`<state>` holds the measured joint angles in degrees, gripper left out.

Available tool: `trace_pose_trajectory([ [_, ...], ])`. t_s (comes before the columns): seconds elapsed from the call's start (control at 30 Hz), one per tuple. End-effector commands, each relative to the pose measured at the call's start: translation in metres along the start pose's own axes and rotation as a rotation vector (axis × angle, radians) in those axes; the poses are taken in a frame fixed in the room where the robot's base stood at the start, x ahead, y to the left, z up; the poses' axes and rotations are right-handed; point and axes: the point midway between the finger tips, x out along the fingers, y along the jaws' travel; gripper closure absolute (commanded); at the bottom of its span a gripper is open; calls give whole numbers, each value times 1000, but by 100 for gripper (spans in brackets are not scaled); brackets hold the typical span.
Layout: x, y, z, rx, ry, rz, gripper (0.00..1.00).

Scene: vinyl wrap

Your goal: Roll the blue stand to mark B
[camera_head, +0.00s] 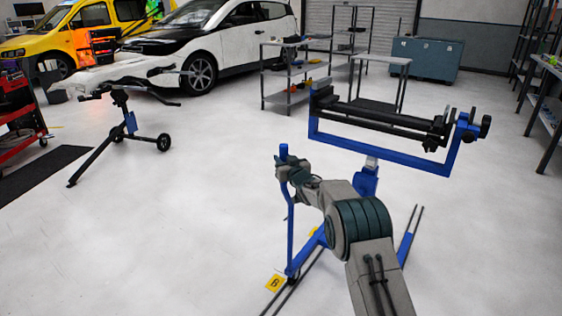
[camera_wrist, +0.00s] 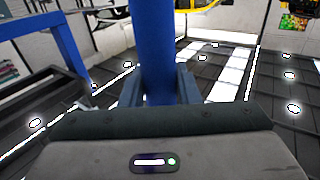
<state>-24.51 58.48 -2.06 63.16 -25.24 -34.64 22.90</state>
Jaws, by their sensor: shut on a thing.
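The blue stand (camera_head: 385,158) fills the right middle of the head view, with a blue frame, black rollers across its top and legs spread on the floor. My gripper (camera_head: 291,168) is shut on the stand's upright blue post at its left side, near the post's top. In the wrist view the blue post (camera_wrist: 152,55) stands between the two fingers of my gripper (camera_wrist: 158,90). My arm hides part of the stand's base.
A black stand with wheels (camera_head: 125,132) is at the left. A metal shelf (camera_head: 290,88), a blue chest (camera_head: 427,58) and a white car (camera_head: 215,45) stand behind. A red tool cart (camera_head: 20,108) is at far left. The floor between is clear.

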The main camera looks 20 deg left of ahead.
Motion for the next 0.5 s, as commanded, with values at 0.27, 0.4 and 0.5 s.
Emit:
trace_pose_trajectory([
  [0.27, 0, 2, 0, 2, 1, 2, 68],
  [0.4, -1, 3, 0, 2, 1, 3, 51],
  [0.5, -1, 3, 0, 2, 1, 3, 51],
])
